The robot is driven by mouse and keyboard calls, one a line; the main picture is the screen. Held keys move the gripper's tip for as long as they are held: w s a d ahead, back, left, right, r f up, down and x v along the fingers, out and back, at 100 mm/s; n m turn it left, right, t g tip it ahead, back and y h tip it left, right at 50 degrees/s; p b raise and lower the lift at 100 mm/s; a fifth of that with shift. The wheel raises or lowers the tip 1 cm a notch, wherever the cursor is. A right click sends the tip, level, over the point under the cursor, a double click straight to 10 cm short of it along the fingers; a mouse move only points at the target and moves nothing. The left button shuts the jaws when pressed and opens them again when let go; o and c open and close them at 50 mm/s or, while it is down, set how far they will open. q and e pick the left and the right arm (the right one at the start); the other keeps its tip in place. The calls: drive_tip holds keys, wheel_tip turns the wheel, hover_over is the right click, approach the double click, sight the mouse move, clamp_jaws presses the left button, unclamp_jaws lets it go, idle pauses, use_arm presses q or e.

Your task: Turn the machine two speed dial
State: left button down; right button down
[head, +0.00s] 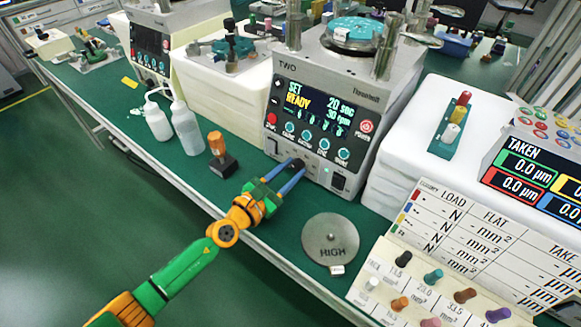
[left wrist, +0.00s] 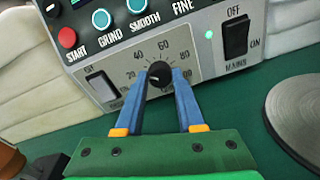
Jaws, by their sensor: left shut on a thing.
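Machine two (head: 312,108) is a grey box marked TWO with a lit screen reading SET 20 sec, READY, 30 rpm. Its speed dial (left wrist: 160,75) is a small black knob low on the front panel, with a scale of numbers around it. My left gripper (head: 297,166) reaches the lower front of the machine. In the left wrist view its blue fingers (left wrist: 160,82) are shut on the dial, one on each side. In the head view the fingers hide most of the dial. My right gripper is not in view.
A round metal plate marked HIGH (head: 330,240) lies on the green bench right of my gripper. An orange-handled tool on a dark block (head: 220,155) and white bottles (head: 186,127) stand to the left. The mains switch (left wrist: 236,37) is right of the dial.

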use_arm(q)
drive_tip(key=m+p, duration=0.1)
drive_tip(key=m, duration=0.3)
drive_tip(key=m+p, duration=0.1)
drive_tip(key=m, duration=0.2)
drive_tip(key=shift+s+d+m+t+y, duration=0.1)
drive_tip(key=shift+m+t+y, duration=0.2)
drive_tip(key=m+p, duration=0.1)
drive_tip(key=m, duration=0.2)
drive_tip(key=shift+f+m+t, duration=0.1)
drive_tip(key=shift+m+t, duration=0.3)
drive_tip(key=shift+m, duration=1.4)
drive_tip(key=c, duration=0.5)
unclamp_jaws()
